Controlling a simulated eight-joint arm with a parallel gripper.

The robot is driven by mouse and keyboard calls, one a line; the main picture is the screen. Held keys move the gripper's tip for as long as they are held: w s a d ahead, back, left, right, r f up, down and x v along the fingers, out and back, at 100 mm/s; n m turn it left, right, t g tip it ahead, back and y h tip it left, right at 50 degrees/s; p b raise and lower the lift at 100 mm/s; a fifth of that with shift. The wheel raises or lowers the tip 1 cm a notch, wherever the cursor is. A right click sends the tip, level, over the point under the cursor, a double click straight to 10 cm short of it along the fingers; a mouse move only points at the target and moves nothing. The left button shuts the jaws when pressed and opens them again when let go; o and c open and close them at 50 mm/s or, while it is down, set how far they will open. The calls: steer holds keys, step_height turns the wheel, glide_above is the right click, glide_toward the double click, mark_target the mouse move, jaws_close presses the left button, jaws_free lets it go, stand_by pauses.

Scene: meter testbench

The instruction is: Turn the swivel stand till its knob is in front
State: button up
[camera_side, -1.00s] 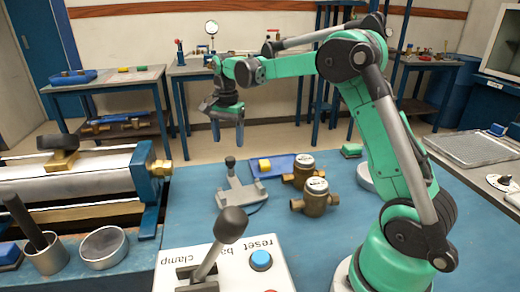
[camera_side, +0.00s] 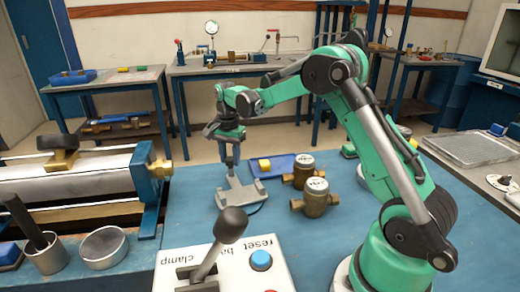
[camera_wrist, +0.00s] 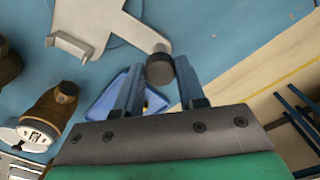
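The swivel stand (camera_side: 240,192) is a light grey flat piece with upturned ends, lying on the blue bench top. It also shows at the top left of the wrist view (camera_wrist: 92,22). Its dark round knob (camera_wrist: 160,69) sits at the end of one arm, pointing toward my gripper. My gripper (camera_side: 229,165) is low over the knob end of the stand. In the wrist view my gripper (camera_wrist: 160,75) is open, with one finger on each side of the knob and a narrow gap at each. In the side view the fingers hide the knob.
Brass meters (camera_side: 315,197) stand just right of the stand. A blue tray (camera_side: 284,164) with a yellow block lies behind it. A control box with a lever (camera_side: 260,262) is in front, and a long clamp bench (camera_side: 75,180) is at left.

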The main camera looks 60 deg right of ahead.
jaws_close()
stand_by(1.1)
